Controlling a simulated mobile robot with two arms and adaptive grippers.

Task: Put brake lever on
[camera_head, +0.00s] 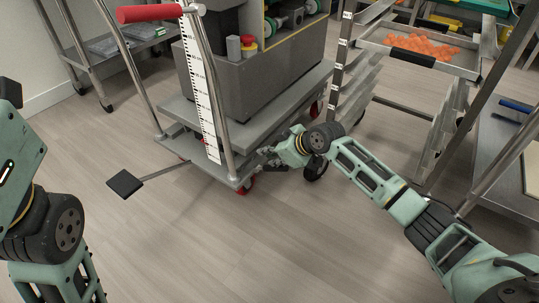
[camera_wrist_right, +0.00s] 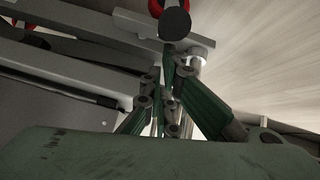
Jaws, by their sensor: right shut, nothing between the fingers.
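The grey wheeled cart (camera_head: 240,140) carries the grey machine. A black square pedal (camera_head: 125,183) on a thin metal rod sticks out from the cart's lower left side, above the floor. I cannot tell whether this pedal or a part at a caster is the brake lever. My right gripper (camera_head: 268,158) is shut and empty at the cart's lower front corner, close to a red caster (camera_head: 246,186). In the right wrist view its fingers (camera_wrist_right: 170,75) come together below a dark round part (camera_wrist_right: 174,23) with a red edge. I cannot tell if they touch it. My left gripper is outside the view.
A red-ended handle (camera_head: 150,13) and upright posts rise from the cart's left side. The floor (camera_head: 190,250) in front is clear.

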